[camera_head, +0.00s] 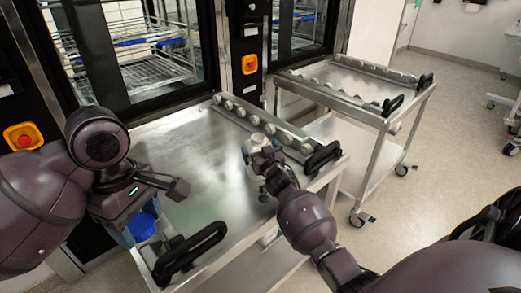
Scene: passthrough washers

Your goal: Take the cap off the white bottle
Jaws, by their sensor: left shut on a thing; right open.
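A small white object (257,140), which looks like the white bottle, is at the fingertips of my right gripper (260,153), over the metal table. My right gripper is open beside it. I cannot tell whether they touch, and the hand hides part of the object. No separate cap can be made out on it. My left gripper (150,202) is at the left, over the table's near left corner. It is shut on a blue object (142,226), partly hidden by the hand; I cannot tell whether this is a cap.
The metal table (190,150) has black handles (190,251) and a rail with several round pale knobs (253,120). A second metal trolley (350,85) stands at the right. Washers with glass doors (135,45) stand behind. The table's middle is clear.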

